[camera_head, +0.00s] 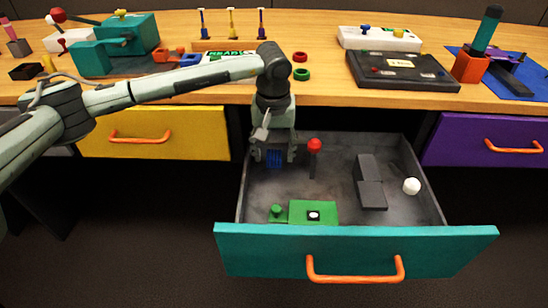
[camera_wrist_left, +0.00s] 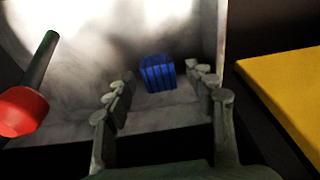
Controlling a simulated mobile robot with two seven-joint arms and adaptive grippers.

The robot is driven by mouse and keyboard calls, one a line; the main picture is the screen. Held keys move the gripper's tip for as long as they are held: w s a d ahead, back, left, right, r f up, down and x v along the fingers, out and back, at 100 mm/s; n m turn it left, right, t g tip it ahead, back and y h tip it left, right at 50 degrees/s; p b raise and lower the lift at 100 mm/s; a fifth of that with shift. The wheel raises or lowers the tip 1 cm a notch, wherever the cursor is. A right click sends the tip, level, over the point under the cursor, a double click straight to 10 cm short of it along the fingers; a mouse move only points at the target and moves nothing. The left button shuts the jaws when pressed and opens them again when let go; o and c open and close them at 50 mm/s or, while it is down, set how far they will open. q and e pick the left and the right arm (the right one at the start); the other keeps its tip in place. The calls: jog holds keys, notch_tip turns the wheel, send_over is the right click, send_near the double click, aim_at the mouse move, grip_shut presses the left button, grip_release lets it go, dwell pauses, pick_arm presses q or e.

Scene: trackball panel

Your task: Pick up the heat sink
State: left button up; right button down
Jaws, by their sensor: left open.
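The heat sink is a small blue block with fins, lying on the floor of the open teal drawer (camera_head: 356,250). In the head view the heat sink (camera_head: 274,159) shows in part below my left gripper (camera_head: 274,152), near the drawer's back left corner. In the left wrist view the heat sink (camera_wrist_left: 157,74) sits ahead of and between the spread fingers of my left gripper (camera_wrist_left: 165,84). The fingers are open and empty. The gripper points down into the drawer. My right gripper is in neither view.
A red-topped post (camera_head: 314,146) stands just right of the gripper. The drawer also holds a green block (camera_head: 322,207), a grey stepped block (camera_head: 370,182) and a white knob (camera_head: 411,186). The drawer's left wall (camera_head: 243,185) and the wooden desk (camera_head: 330,92) are close by.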

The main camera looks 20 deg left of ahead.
pick_arm(q)
jog(key=c, duration=1.3)
jog(key=shift+o, duration=0.2)
